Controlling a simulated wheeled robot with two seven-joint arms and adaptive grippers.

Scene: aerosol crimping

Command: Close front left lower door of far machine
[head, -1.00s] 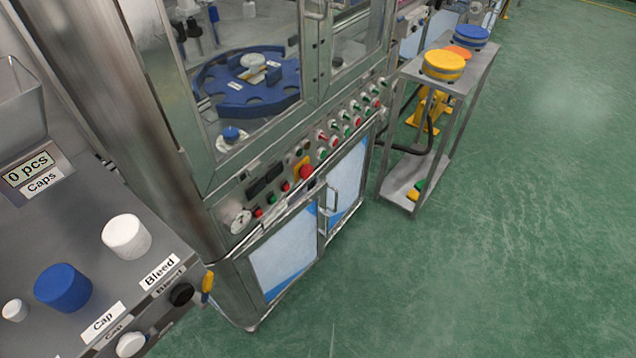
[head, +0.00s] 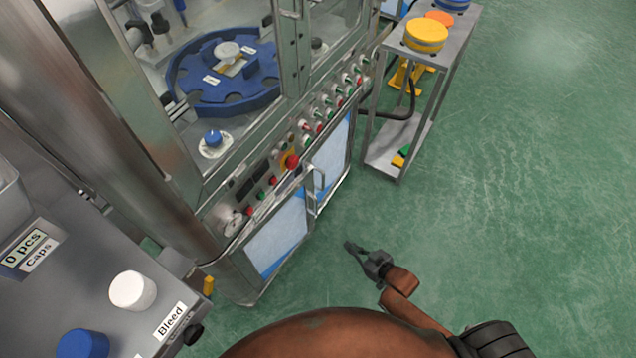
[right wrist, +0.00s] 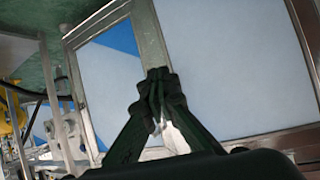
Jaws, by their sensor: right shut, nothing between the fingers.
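The machine (head: 225,190) in the middle of the head view has two lower doors with white and blue panels. The front left lower door (head: 278,238) looks flush or nearly so; I cannot tell if it stands slightly ajar. The right lower door (head: 333,160) is beside it, with a handle (head: 319,179) near the seam. My right gripper (head: 352,248) is shut and empty, in front of and apart from the doors. In the right wrist view its fingertips (right wrist: 158,74) show before the post between two panels. My left gripper is not in view.
A metal cart (head: 440,75) with yellow and orange round items stands right of the machine. A near station (head: 60,290) with a white knob (head: 133,291) fills the lower left. Green floor (head: 520,190) is clear on the right.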

